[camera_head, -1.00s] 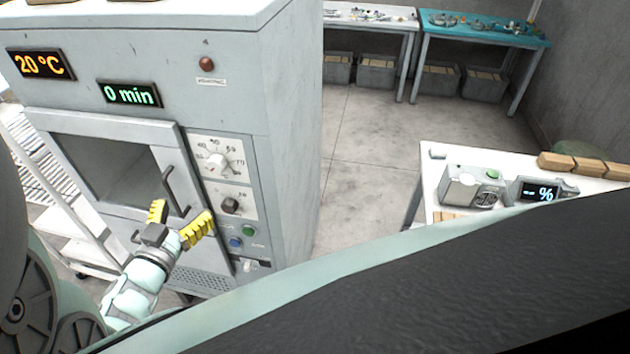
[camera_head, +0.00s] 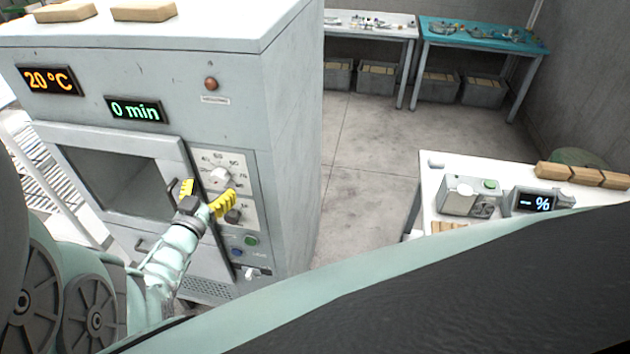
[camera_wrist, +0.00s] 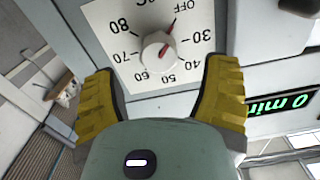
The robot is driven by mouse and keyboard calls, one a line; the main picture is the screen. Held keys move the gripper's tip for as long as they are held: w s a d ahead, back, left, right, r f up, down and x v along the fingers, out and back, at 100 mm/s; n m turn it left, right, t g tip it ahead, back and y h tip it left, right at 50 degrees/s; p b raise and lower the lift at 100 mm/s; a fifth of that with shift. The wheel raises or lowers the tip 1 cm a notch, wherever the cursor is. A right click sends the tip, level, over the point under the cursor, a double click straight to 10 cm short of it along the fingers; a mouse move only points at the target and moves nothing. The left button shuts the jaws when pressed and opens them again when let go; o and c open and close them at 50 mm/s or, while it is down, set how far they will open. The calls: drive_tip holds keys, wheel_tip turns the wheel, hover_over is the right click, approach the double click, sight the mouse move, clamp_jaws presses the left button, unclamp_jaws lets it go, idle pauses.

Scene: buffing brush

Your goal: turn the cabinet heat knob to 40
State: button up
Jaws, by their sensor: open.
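The grey cabinet (camera_head: 290,110) stands at the left in the head view, with a display (camera_head: 49,80) reading 20 °C. My gripper (camera_head: 205,194) is open, with yellow fingers, just in front of the dial panel. In the wrist view my gripper (camera_wrist: 162,95) has one finger on each side below the knob, apart from it and holding nothing.
A dark lower knob (camera_head: 233,215), a green button (camera_head: 251,240) and a blue button (camera_head: 237,252) are below the dial. A timer display (camera_head: 136,109) reads 0 min. The cabinet door handle (camera_head: 172,200) is left of my gripper. A white table (camera_head: 440,175) stands right, beyond clear floor.

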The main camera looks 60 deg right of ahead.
sight(218, 180)
drive_tip(key=shift+b+x, duration=0.5)
drive_tip(key=shift+x, duration=1.8)
drive_tip(key=shift+s, duration=0.1)
drive_tip(key=shift+c, duration=0.3)
drive_tip(key=c, duration=1.1)
drive_tip(key=shift+c, duration=0.2)
